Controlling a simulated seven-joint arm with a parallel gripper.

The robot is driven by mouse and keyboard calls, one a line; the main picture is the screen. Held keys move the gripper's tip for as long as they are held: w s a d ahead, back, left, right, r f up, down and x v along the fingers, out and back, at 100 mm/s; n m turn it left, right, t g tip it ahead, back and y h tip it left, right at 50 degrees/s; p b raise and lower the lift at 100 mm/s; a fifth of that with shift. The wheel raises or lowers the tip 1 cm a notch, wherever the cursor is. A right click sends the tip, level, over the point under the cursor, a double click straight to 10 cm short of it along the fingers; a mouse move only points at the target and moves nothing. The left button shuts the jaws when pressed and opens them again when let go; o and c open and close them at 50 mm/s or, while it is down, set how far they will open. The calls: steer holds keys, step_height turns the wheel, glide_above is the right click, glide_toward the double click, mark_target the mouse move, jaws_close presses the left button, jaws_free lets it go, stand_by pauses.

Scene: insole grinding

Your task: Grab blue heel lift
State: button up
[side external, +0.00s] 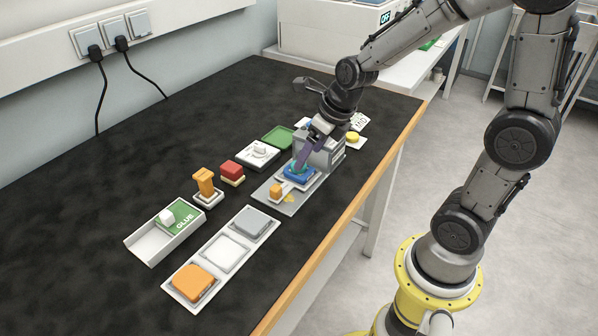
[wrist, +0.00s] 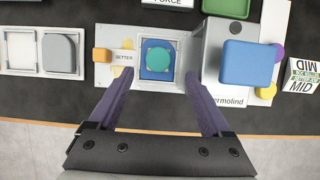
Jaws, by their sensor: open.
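A blue square piece (wrist: 148,50) with a teal round disc (wrist: 159,60) on it sits in a pale frame on a grey plate; it also shows in the side external view (side external: 296,178). A second blue piece, a rounded block (wrist: 247,64), appears to lie on the grey machine to its right. I cannot tell which is the heel lift. My gripper (wrist: 159,77) is open and empty, its purple fingers pointing down on either side of the teal disc's column. In the side view my gripper (side external: 304,158) hangs over the blue piece, and contact is unclear.
The grey machine (side external: 318,150) stands close to my right finger. An orange knob and "BETTER" label (wrist: 122,57) lie left of the blue piece. A white tray with a grey pad (side external: 250,222) and an orange pad is nearby.

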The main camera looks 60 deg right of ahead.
mark_target(301, 179)
steer(key=x, duration=0.5)
steer(key=shift+w+a, duration=0.1)
steer(key=shift+a, duration=0.05)
steer(key=c, duration=1.1)
steer(key=shift+r, duration=0.1)
